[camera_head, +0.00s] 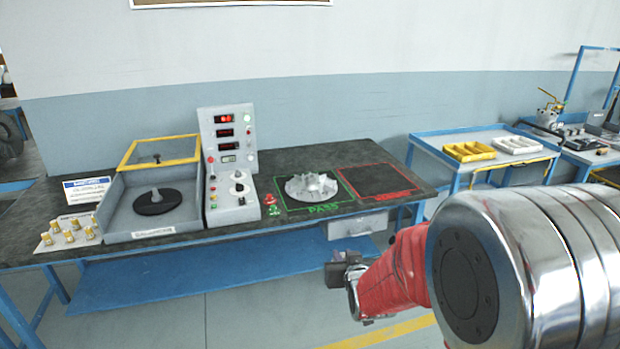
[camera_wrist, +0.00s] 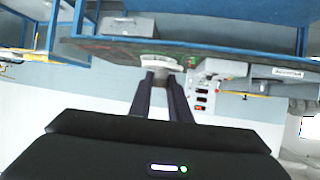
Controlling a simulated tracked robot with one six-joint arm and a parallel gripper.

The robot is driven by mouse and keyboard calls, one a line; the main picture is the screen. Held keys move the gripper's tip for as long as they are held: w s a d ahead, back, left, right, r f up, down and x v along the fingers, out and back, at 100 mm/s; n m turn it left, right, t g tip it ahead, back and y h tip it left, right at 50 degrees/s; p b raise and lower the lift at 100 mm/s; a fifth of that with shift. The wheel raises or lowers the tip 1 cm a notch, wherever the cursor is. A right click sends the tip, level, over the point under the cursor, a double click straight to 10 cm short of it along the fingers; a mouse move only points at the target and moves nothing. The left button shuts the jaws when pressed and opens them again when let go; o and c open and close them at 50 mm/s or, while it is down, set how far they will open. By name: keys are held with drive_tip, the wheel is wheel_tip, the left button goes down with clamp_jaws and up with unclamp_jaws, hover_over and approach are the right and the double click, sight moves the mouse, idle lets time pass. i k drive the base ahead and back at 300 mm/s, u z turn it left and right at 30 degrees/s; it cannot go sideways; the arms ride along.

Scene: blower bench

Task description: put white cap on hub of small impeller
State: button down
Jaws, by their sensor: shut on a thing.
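A white finned impeller (camera_head: 311,188) lies on the bench inside the green PASS square. I cannot judge its size class from here, and no other impeller shows. My gripper (camera_head: 340,275) is in front of the bench, low and to the right of the impeller, apart from it. In the wrist view my gripper (camera_wrist: 160,74) has its two dark fingers close together, shut on a pale piece (camera_wrist: 160,63) at the tips. It looks like the white cap, but it is small and blends with the background. No loose cap shows on the bench.
A grey tester box (camera_head: 160,200) with a black disc and a raised yellow-framed lid stands at left, beside a control panel (camera_head: 230,165). Brass parts (camera_head: 70,233) stand at far left. The red-outlined square (camera_head: 378,181) is empty. A blue cart (camera_head: 430,145) with yellow and white trays stands right.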

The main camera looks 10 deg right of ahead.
sight(311, 182)
drive_tip(key=u, duration=0.75)
drive_tip(key=i, duration=2.5)
